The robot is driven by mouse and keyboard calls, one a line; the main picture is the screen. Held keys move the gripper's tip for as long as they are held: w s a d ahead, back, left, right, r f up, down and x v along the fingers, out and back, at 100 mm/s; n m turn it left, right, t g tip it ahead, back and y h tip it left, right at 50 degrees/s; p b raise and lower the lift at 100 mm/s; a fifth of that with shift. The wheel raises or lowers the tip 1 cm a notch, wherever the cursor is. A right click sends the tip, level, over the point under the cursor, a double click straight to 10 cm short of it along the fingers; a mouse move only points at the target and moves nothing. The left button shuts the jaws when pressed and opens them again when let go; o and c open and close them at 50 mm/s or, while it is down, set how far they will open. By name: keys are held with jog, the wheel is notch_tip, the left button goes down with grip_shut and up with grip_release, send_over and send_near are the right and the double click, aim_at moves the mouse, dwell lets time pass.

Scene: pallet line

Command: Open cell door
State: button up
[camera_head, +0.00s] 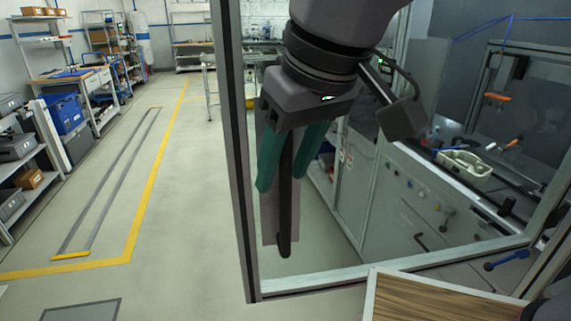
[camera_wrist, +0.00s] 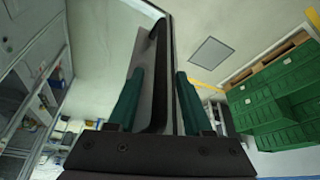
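The cell door has a dark grey frame (camera_head: 232,130) and a see-through panel, left of centre in the head view. Its black bar handle (camera_head: 285,225) stands upright on a grey plate near the door's left edge. My gripper (camera_head: 281,182) points down with teal fingers on either side of the handle. In the wrist view, the handle (camera_wrist: 157,75) runs between the two fingers of my gripper (camera_wrist: 160,85), beside the thin door edge. The fingers stand apart, and I see no firm squeeze. My gripper hides the handle's upper part. Whether the door is ajar I cannot tell.
A wooden board (camera_head: 440,300) lies at the bottom right. Behind the panel is a grey cabinet (camera_head: 400,215) with a pale tray (camera_head: 465,167). Shelves line the far left; the floor (camera_head: 185,210) there is clear. Green crates (camera_wrist: 275,95) are stacked at the wrist view's right.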

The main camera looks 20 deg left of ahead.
jog(key=v, duration=1)
jog(key=shift+r, duration=0.4)
jog(key=shift+d, duration=0.15)
